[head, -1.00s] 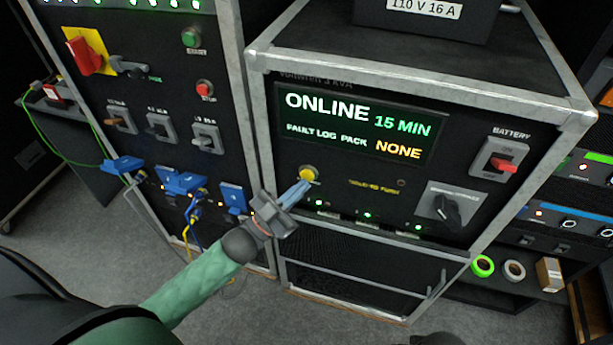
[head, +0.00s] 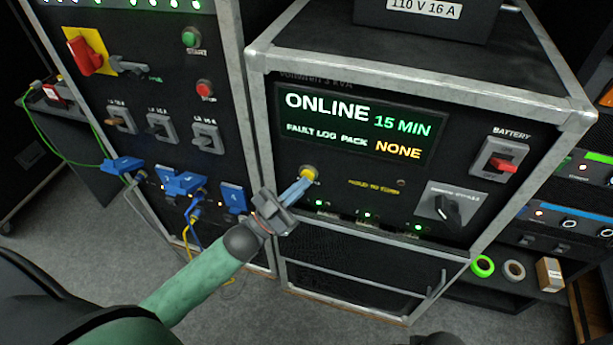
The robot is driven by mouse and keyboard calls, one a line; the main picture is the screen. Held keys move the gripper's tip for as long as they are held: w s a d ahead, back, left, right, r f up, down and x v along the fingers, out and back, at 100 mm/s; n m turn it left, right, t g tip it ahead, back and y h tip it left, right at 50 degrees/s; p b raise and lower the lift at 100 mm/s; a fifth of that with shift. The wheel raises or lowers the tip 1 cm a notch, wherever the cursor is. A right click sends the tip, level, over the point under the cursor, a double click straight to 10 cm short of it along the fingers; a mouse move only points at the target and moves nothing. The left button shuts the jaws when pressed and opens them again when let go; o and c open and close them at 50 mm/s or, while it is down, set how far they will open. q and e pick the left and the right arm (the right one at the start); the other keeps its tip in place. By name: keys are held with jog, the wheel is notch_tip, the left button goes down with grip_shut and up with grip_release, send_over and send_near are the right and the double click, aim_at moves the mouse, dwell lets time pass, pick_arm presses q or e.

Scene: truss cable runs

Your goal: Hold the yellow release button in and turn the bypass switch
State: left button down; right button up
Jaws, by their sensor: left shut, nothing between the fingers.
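The yellow release button (head: 309,173) is a small round button at the lower left of the black UPS panel. My left gripper (head: 302,184) is shut and empty, and its fingertips are at the button's lower left edge, seemingly touching it. I cannot tell how far in the button is. The bypass switch (head: 447,209) is a black rotary knob on a grey plate at the lower right of the same panel. Nothing is near it. My right gripper is not seen.
The display (head: 358,127) reads ONLINE, 15 MIN, NONE. A battery switch (head: 500,162) with a red rocker is above the bypass switch. Blue plugs (head: 184,184) and cables hang on the left cabinet. The space before the panel's right half is clear.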

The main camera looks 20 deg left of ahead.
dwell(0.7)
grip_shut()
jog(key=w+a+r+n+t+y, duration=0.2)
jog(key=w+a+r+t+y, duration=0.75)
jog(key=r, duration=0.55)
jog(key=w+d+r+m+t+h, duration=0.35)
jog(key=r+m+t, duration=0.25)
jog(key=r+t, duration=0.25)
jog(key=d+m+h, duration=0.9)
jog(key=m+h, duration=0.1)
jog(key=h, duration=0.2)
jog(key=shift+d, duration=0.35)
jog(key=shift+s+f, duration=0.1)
